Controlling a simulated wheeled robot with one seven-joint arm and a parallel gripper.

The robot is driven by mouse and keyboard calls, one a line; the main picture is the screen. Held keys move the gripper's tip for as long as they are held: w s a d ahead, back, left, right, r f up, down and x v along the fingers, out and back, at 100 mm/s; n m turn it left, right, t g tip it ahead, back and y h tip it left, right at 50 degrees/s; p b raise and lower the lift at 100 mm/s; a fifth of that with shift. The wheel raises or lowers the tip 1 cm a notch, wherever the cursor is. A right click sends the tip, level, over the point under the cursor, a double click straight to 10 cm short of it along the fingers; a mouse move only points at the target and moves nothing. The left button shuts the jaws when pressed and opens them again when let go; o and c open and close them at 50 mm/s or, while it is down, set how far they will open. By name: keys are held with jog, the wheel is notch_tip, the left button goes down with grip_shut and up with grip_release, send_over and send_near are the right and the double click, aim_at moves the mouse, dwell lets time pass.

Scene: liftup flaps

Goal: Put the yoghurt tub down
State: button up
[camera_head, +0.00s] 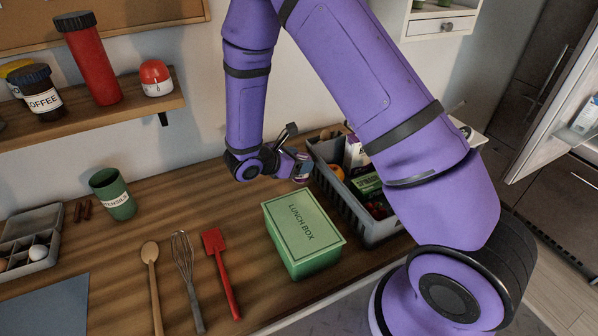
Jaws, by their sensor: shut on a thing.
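My purple arm reaches down from the top of the view to the left rim of a grey crate (342,194). My gripper (296,163) is shut on a small tub (303,172), which I take to be the yoghurt tub. Only part of the tub shows, as the fingers and wrist cover much of it. It is just outside or above the crate's left back corner; I cannot tell whether it touches the rim or the counter.
The crate holds several groceries, partly hidden by my arm. A green lunch box (304,232) stands in front of it. A wooden spoon (151,275), whisk (187,270) and red spatula (220,265) lie to the left.

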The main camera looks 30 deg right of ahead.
jog(key=shift+f, duration=2)
jog(key=o, duration=1.1)
jog(key=shift+f, duration=0.15)
jog(key=shift+a+r, duration=0.2)
jog(key=shift+r, duration=0.05)
jog(key=v, duration=1.1)
jog(key=shift+a+r, duration=0.15)
jog(key=shift+a, duration=0.15)
